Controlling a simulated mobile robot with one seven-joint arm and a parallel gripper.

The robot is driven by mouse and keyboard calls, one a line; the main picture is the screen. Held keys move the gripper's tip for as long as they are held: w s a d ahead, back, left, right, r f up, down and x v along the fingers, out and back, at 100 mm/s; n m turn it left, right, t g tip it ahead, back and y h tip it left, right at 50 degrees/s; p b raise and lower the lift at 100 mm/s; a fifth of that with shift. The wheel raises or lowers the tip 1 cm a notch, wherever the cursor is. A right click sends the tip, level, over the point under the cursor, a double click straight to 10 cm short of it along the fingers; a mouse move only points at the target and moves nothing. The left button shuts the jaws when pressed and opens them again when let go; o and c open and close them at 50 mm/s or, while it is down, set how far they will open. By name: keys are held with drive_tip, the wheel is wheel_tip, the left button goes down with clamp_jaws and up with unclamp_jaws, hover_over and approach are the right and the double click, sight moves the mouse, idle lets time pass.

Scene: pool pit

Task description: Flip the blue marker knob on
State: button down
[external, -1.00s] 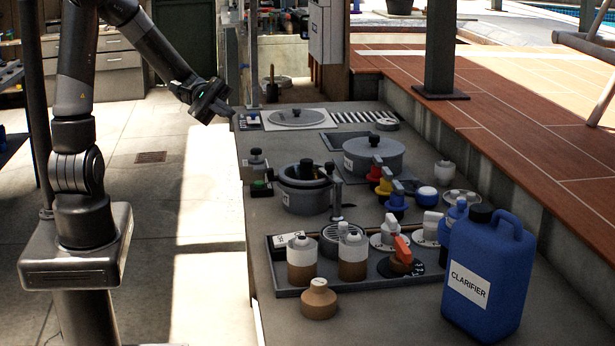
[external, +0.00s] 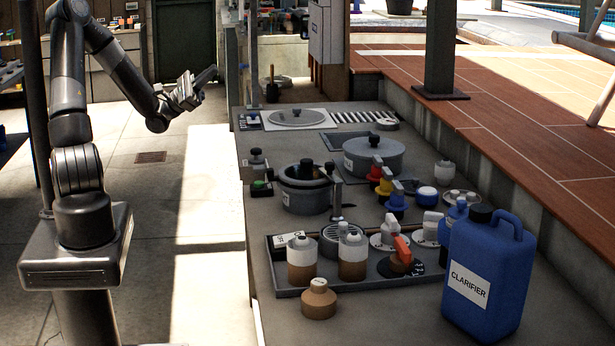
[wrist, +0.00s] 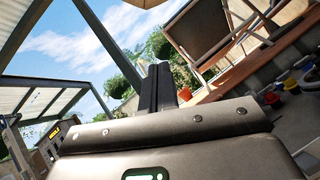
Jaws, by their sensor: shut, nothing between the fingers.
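A blue knob (external: 397,205) with a grey handle on top stands on the counter in the external view, in front of a yellow one (external: 385,187) and a red one (external: 374,173). My gripper (external: 212,74) is shut and empty, raised left of the counter's far end and well away from the knobs. In the wrist view its closed fingers (wrist: 158,88) point toward sky and plants; small coloured items at the right edge are too small to identify.
A grey counter (external: 262,215) holds lidded pots (external: 374,155), a tray (external: 290,290) of bottles and valves, and a tall blue clarifier jug (external: 488,275). A dark post (external: 440,45) stands behind. The floor left of the counter is clear.

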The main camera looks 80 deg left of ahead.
wheel_tip(320, 180, down, 50)
drive_tip(key=s+d+r+x, duration=0.1)
drive_tip(key=s+r+x, duration=0.1)
drive_tip(key=x, duration=1.1)
idle(0.3)
wheel_tip(320, 180, up, 9)
idle(0.4)
drive_tip(key=shift+r, duration=0.1)
